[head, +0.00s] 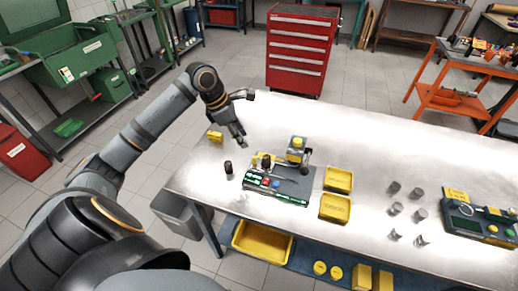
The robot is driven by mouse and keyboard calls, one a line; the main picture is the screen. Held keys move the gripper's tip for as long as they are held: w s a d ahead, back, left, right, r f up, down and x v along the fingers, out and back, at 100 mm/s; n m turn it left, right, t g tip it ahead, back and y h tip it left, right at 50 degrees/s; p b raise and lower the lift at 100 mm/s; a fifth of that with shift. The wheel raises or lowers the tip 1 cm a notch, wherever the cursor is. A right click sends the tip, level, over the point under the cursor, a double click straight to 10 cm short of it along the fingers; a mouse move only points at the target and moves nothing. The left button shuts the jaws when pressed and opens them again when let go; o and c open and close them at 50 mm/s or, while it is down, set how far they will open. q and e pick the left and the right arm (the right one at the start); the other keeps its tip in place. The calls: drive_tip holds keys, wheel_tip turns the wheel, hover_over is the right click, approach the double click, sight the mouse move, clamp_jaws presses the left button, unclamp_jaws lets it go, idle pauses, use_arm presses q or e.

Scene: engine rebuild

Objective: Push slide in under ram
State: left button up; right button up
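A small press fixture (298,151) with a yellow-topped head, which looks like the ram, stands on a dark base plate (290,187) on the metal table. Small red, blue and green parts sit along the front of the base. The slide is too small to make out clearly among the parts left of the head. My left gripper (246,116) is above the table's back left, behind and left of the fixture. Its fingers are spread apart with nothing between them, and it touches no part of the fixture. My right gripper is out of view.
A dark cylinder (228,167) stands left of the fixture, and a yellow block (215,136) lies behind it. Two yellow bins (335,207) sit to the right. The table's back middle is clear.

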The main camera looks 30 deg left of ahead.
sight(255, 157)
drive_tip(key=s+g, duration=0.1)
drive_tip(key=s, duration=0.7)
use_arm(q)
drive_tip(key=x, duration=0.7)
drive_tip(key=shift+s+d+f, duration=0.1)
drive_tip(key=shift+d+f, duration=0.15)
drive_tip(key=shift+f, duration=0.15)
drive_tip(key=shift+s+x, duration=0.2)
drive_tip(key=shift+x, duration=0.65)
drive_tip(key=shift+w+f, duration=0.1)
drive_tip(key=shift+f, duration=0.15)
drive_tip(key=shift+c, duration=1.2)
drive_tip(key=c, duration=0.5)
clamp_jaws()
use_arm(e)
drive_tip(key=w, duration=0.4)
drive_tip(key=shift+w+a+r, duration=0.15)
use_arm(q)
drive_tip(key=shift+w+p, duration=0.1)
drive_tip(key=shift+p, duration=0.2)
